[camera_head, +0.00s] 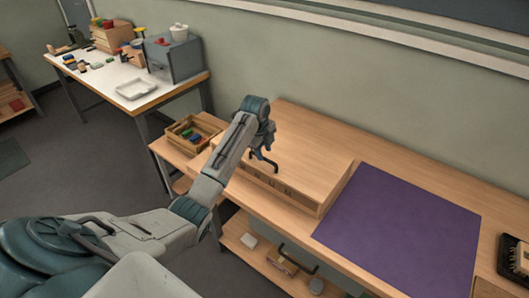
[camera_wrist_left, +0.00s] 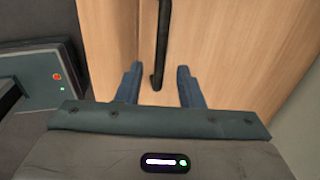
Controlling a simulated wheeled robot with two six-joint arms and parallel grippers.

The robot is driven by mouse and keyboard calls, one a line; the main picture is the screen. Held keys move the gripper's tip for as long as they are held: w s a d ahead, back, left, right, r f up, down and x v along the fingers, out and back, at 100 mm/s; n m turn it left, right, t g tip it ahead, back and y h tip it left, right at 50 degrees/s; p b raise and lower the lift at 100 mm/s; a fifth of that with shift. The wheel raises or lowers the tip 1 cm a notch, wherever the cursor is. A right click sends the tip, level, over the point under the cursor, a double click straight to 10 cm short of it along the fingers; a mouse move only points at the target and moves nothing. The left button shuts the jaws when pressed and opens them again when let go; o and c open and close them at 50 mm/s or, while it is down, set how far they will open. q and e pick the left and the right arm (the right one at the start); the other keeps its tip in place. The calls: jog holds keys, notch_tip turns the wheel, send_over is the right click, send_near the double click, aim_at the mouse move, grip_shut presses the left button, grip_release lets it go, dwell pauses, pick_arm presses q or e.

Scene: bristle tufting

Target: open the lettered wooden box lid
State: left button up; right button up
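A light wooden box (camera_head: 320,155) with a broad flat top stands on the workbench against the wall. Dark letters (camera_head: 270,187) mark its front face, partly hidden by my arm. My left gripper (camera_head: 264,161) is over the left part of the box, low by the lettered front. In the left wrist view its two blue fingers (camera_wrist_left: 158,86) are apart and point at the wood (camera_wrist_left: 225,45). A dark bar-like handle (camera_wrist_left: 163,40) runs between them, with gaps on both sides. Contact with the handle does not show. My right gripper is out of view.
A purple mat (camera_head: 400,228) lies right of the box. A wooden crate (camera_head: 190,132) with coloured items stands left of it. A dark tray (camera_head: 515,258) is at the far right. A white-topped table (camera_head: 105,80) with tools stands at the back left.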

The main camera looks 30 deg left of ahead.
pick_arm(q)
jog(key=shift+w+f, duration=0.15)
jog(key=shift+f, duration=0.55)
jog(key=shift+w+f, duration=0.15)
jog(key=shift+f, duration=0.55)
grip_shut()
